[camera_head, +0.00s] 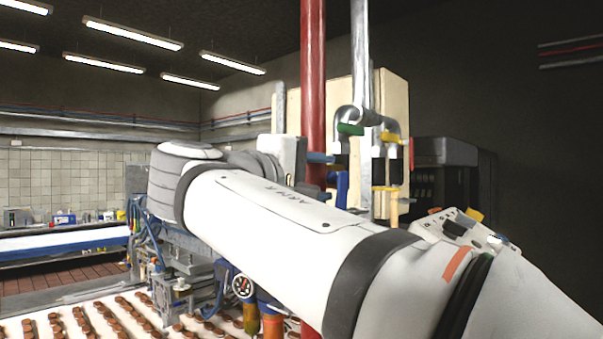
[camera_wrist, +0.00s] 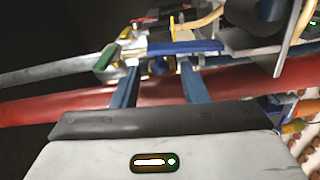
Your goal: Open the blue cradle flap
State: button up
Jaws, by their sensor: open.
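The blue cradle flap shows as a flat blue bar (camera_wrist: 185,47) in the wrist view, just beyond my fingertips. In the head view it is a narrow upright blue strip (camera_head: 341,188) beside the red pipe, partly hidden by my arm. My gripper (camera_wrist: 158,66) has two blue fingers spread apart with nothing between them. Its left finger points near the bar's left end and the right finger toward the bar's middle. I cannot tell whether they touch it.
A thick red pipe (camera_head: 313,80) stands beside the cradle and crosses behind my fingers in the wrist view. A grey pipe (camera_head: 361,60), a green part (camera_head: 350,129) and yellow parts (camera_head: 391,190) are close by. A conveyor with brown biscuits (camera_head: 95,317) lies lower left.

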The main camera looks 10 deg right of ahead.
jog(key=shift+w+d, duration=0.25)
jog(key=shift+d, duration=0.1)
grip_shut()
dwell(0.3)
